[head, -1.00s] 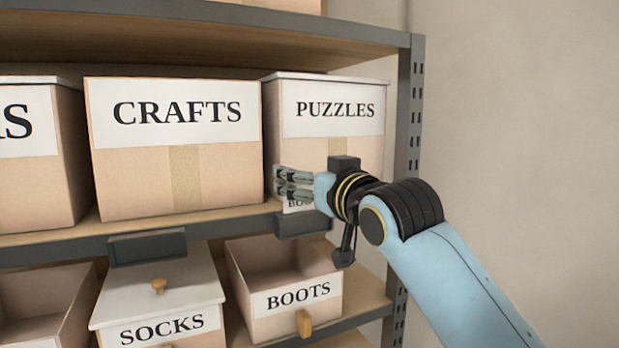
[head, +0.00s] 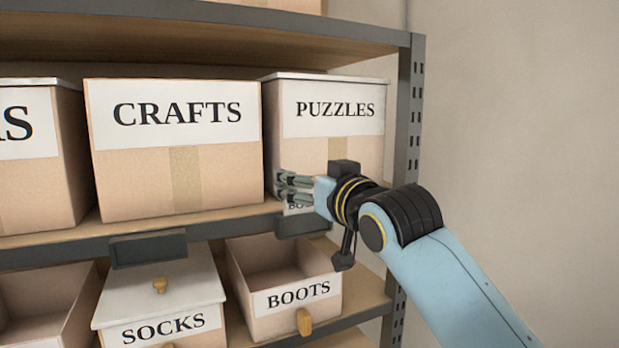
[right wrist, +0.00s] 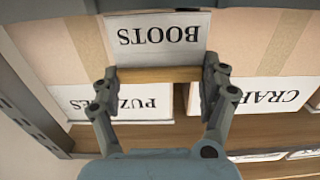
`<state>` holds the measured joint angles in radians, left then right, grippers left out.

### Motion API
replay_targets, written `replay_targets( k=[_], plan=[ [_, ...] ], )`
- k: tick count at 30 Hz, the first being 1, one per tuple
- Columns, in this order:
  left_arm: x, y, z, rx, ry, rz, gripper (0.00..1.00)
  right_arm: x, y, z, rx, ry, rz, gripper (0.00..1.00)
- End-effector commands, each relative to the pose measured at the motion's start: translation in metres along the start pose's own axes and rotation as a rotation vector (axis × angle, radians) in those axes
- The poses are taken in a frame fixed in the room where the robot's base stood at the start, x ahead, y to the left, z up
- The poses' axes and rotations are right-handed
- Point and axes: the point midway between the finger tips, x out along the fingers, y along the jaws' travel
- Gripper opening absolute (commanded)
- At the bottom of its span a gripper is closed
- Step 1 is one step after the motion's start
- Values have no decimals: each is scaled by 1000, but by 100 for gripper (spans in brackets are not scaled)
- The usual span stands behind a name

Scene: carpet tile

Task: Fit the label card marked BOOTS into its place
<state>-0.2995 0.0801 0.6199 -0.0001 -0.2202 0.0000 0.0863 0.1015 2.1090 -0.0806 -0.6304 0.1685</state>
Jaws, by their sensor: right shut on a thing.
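The BOOTS label card (head: 298,208) is white with black letters. In the head view it is mostly hidden behind my right gripper (head: 284,187). Its lower edge is close above the dark label holder (head: 303,224) on the shelf edge; I cannot tell whether it is inside. In the right wrist view the card (right wrist: 160,40) appears upside down, with a light wooden strip (right wrist: 160,74) along its edge. My right gripper (right wrist: 160,82) is shut on the card at that strip, a finger at each end. My left gripper is not in view.
The PUZZLES box (head: 333,115) stands behind my gripper, and the CRAFTS box (head: 178,190) stands left of it. Another dark holder (head: 148,248) sits under CRAFTS. A slotted post (head: 409,120) stands at right.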

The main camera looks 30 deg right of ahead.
Motion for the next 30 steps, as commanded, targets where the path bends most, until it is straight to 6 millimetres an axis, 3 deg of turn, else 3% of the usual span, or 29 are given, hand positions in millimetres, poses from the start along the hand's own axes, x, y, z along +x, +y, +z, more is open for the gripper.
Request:
replay_targets(
  k=[14,30],
  plan=[
    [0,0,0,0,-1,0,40,0,0,1,0,1,0,63],
    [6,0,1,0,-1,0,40,0,0,15,0,1,0,63]
  ],
)
